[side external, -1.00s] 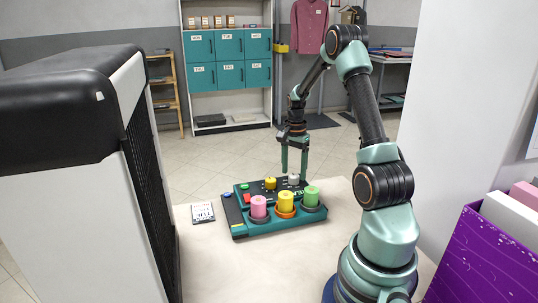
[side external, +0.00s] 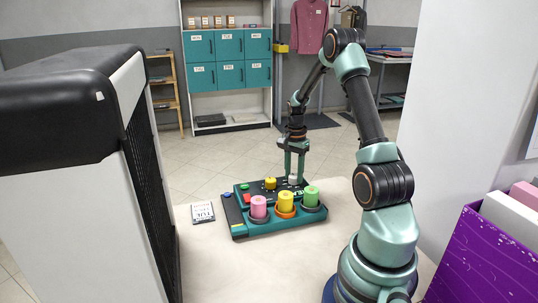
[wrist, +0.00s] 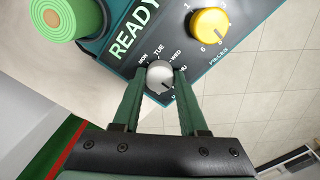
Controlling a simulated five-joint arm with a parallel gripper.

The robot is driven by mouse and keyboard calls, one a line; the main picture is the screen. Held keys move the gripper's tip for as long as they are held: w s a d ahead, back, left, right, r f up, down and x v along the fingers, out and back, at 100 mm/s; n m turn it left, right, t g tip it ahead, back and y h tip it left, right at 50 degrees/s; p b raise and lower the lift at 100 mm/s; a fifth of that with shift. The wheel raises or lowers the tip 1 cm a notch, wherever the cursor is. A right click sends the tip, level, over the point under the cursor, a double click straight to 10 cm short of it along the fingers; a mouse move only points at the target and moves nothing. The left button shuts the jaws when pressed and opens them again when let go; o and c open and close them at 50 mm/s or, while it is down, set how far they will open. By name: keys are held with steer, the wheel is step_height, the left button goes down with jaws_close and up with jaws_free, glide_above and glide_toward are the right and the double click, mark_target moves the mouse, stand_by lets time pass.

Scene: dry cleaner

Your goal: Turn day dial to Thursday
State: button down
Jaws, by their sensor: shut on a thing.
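The day dial (wrist: 159,78) is a small light-grey knob on the dark top of the teal control box. MON, TUE, WED and a partly hidden label ending in HU are printed around it in the wrist view. Which label the dial points to is not clear. The dial also shows in the side view (side external: 292,180), partly hidden by a finger. My gripper (side external: 294,174) points down over the box, its two green fingers on either side of the dial, shut on it.
A yellow PIECES dial (wrist: 209,29) stands close beside the day dial. Pink (side external: 259,206), yellow (side external: 286,201) and green (side external: 312,195) rolls stand along the box's near side. A small card (side external: 202,212) lies left of the box. The counter in front is clear.

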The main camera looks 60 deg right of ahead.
steer(key=n, duration=0.4)
steer(key=shift+n, duration=0.4)
steer(key=shift+w+r+n, duration=0.1)
steer(key=shift+w+n, duration=0.05)
steer(key=shift+n, duration=1.75)
steer(key=shift+c, duration=2.2)
jaws_free()
